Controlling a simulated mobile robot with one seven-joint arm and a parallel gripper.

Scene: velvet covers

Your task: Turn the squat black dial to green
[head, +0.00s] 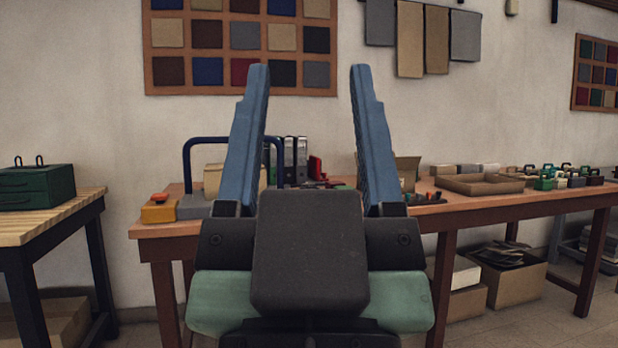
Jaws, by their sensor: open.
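My gripper (309,75) is raised in the middle of the head view, with its two blue fingers wide apart and nothing between them. It stands in front of the long brown table (480,208), apart from the things on it. I cannot make out a squat black dial or a green mark for it. A small yellow box with an orange knob (158,208) sits at the table's left end, beside a grey block (193,207). My gripper hides part of the tabletop.
A blue arched frame (187,165), binders (296,160) and an open cardboard tray (480,185) stand on the table. Several small coloured items crowd its right part. A wooden bench (50,217) with a green box (37,189) stands left. Cartons (515,282) lie below the table.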

